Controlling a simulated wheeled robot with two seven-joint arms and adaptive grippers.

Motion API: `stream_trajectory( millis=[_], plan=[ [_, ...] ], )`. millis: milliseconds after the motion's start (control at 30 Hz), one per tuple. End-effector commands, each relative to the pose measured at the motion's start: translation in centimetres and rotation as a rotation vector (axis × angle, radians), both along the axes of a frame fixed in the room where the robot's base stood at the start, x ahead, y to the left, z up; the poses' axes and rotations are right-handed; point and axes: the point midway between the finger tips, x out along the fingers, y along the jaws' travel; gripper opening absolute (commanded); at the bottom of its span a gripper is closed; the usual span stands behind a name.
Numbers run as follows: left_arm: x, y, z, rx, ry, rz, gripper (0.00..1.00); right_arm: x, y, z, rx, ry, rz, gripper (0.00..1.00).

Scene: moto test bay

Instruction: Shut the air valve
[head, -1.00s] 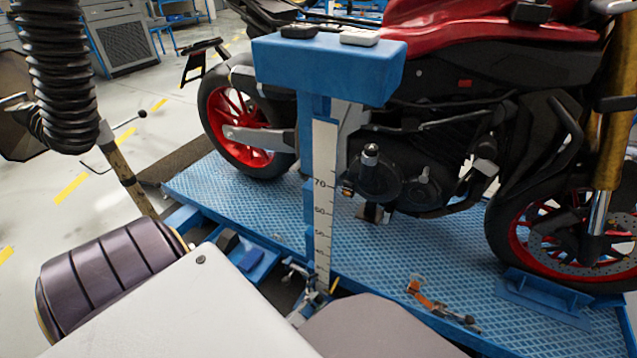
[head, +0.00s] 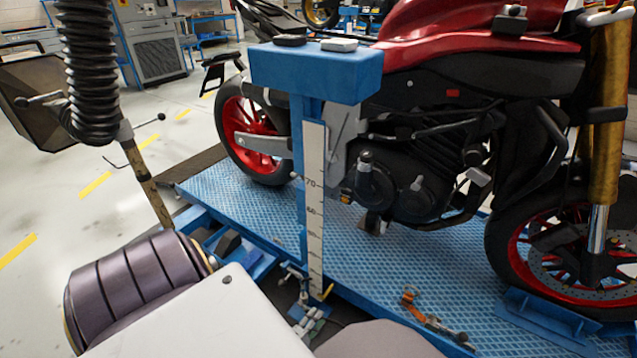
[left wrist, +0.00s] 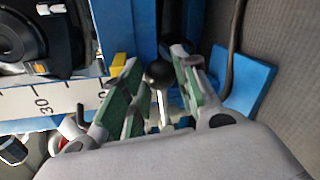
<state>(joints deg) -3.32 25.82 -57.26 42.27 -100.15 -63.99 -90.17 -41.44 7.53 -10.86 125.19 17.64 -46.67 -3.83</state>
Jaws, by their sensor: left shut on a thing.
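A small lever with a black ball knob (left wrist: 160,74) and a pale metal stem shows in the left wrist view; I take it for the air valve's handle. My left gripper (left wrist: 157,84) has its green-padded fingers on both sides of it and is shut on it. In the head view my left gripper (head: 308,314) is small, low at the foot of the blue post (head: 299,140), and the lever there is too small to make out clearly. The valve body is mostly hidden. My right gripper is not in view.
A white scale (head: 314,200) runs down the post beside the blue lift platform (head: 400,263). A red motorcycle (head: 440,25) stands on the platform. An orange-handled strap (head: 410,300) lies near its front edge. A yellow part (left wrist: 118,65) sits close to my left fingers.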

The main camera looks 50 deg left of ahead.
Motion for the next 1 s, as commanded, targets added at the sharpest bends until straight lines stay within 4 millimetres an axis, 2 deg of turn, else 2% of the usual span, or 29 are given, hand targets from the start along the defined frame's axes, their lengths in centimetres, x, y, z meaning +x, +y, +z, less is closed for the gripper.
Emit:
stream_trajectory(
  millis=[233,700,733,867,1000],
  plan=[
    [0.01,0.28,-0.82,0.081,0.019,-0.001,0.00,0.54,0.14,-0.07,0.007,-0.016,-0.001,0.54],
    [-0.01,0.33,-0.96,0.097,0.025,0.000,0.00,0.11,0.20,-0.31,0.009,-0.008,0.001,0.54],
    [-0.01,0.33,-0.96,0.096,0.026,-0.002,0.34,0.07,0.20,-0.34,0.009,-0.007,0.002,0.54],
    [-0.01,0.35,-0.95,0.096,0.024,-0.001,0.51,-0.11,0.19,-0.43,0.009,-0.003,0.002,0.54],
    [-0.01,0.38,-0.93,0.096,0.024,0.000,0.52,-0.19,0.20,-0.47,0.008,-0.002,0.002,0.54]
  ],
)
